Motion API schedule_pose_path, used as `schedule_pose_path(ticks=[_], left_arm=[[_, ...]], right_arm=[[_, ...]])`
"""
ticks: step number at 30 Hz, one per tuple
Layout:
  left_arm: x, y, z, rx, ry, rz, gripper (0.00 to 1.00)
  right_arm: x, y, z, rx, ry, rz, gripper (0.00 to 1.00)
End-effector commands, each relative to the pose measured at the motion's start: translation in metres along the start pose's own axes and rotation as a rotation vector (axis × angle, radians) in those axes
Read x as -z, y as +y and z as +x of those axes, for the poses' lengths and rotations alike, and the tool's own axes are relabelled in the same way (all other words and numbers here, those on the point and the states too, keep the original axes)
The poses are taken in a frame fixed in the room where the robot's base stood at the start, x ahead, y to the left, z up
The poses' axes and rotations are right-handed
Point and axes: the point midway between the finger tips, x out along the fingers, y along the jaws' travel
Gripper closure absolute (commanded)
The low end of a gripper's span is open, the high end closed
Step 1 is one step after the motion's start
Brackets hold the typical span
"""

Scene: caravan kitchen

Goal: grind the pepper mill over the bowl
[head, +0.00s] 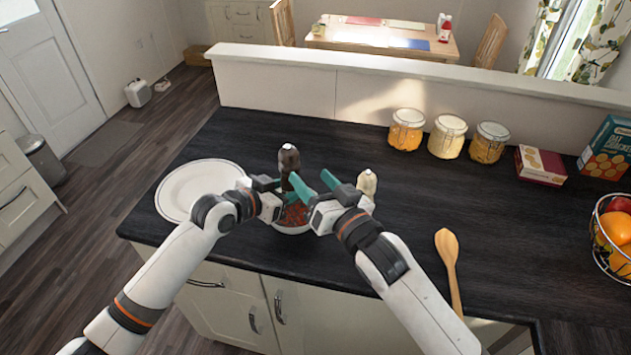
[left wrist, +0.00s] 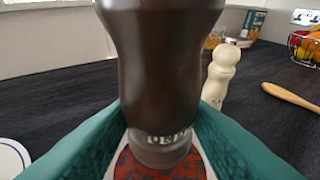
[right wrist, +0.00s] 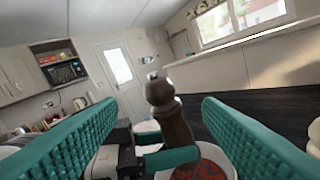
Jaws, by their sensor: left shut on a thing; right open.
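The dark brown pepper mill (head: 289,160) is upright above the bowl (head: 291,229), which holds something red. My left gripper (head: 284,184) is shut on the lower part of the mill; the left wrist view shows green fingers on both sides of the mill (left wrist: 160,60) with red contents below. My right gripper (head: 313,184) is open and close to the mill on its right. In the right wrist view the mill (right wrist: 168,112) stands beyond and between the open fingers, apart from them, with the bowl (right wrist: 225,160) below it.
A cream mill (head: 367,184) stands just behind my right gripper. A white plate (head: 170,197) lies to the left. A wooden spoon (head: 449,262), several jars (head: 447,137), boxes (head: 540,166) and a fruit basket (head: 597,240) are to the right. A low wall (head: 400,85) bounds the counter's back.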

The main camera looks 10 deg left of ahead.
Motion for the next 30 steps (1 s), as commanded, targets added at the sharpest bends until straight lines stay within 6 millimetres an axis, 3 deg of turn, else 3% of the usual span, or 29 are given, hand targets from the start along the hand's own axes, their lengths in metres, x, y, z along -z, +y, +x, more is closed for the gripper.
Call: schedule_pose_path(ticks=[5,19,30], left_arm=[[-0.001,0.000,0.000,0.000,-0.002,0.000,0.80],[-0.001,0.000,0.000,0.000,-0.002,0.000,0.80],[-0.001,0.000,0.000,0.000,-0.002,0.000,0.80]], right_arm=[[-0.007,0.003,0.001,-0.001,-0.003,-0.001,0.40],[-0.059,0.023,0.001,-0.002,-0.004,-0.001,0.40],[-0.066,0.025,0.001,0.000,0.000,0.000,0.40]])
